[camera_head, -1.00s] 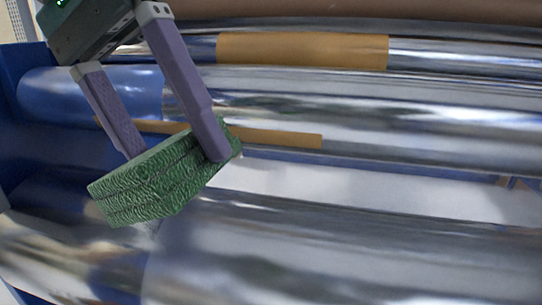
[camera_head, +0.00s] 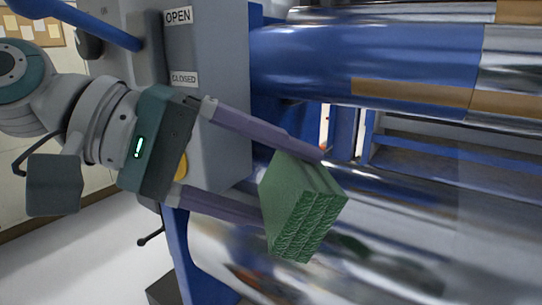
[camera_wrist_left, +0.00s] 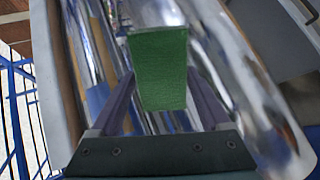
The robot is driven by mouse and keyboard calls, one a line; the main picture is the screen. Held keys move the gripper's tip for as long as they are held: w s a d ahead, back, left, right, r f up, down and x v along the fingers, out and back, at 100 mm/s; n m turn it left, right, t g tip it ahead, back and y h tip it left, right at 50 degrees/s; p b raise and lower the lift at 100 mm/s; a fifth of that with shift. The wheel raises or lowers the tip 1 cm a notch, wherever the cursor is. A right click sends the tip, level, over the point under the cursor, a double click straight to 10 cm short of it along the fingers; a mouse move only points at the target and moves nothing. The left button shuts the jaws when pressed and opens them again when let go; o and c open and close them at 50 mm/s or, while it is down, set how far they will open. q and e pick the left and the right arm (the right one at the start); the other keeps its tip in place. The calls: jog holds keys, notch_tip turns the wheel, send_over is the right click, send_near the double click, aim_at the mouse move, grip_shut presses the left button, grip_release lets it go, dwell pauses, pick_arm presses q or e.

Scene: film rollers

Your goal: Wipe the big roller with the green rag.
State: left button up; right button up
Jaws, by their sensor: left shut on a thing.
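The green rag (camera_head: 300,207) is a folded, textured block. My left gripper (camera_head: 292,190) is shut on it, with one purple finger on each side. The rag also shows between the fingers in the left wrist view (camera_wrist_left: 160,70). The big roller (camera_head: 410,235) is shiny metal and lies below and right of the rag in the head view. The rag overlaps the roller's left part in the picture; I cannot tell whether they touch. My right gripper is in neither view.
A grey cabinet (camera_head: 222,120) with OPEN and CLOSED labels stands behind my left gripper. An upper blue-looking roller (camera_head: 370,60) with a tan band (camera_head: 410,90) runs to the right. A blue frame post (camera_head: 195,262) stands at the lower left, beside pale floor (camera_head: 110,250).

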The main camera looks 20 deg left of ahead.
pick_arm(q)
notch_tip(320, 180, down, 12)
jog(key=w+n+t+b, duration=0.3)
jog(key=t+b, duration=0.1)
jog(key=b, duration=0.5)
jog(key=n+t+y+b, duration=0.6)
jog(key=n+t+b, duration=0.15)
jog(key=b, duration=1.35)
send_near(258, 288)
jog(key=shift+m+t, duration=0.25)
jog(key=shift+m, duration=0.2)
jog(key=b+x, duration=0.2)
jog(key=x, duration=0.2)
jog(key=shift+f, duration=0.15)
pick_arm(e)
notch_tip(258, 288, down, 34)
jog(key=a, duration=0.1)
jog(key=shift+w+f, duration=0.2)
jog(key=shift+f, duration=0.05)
pick_arm(q)
jog(key=shift+x, duration=1.15)
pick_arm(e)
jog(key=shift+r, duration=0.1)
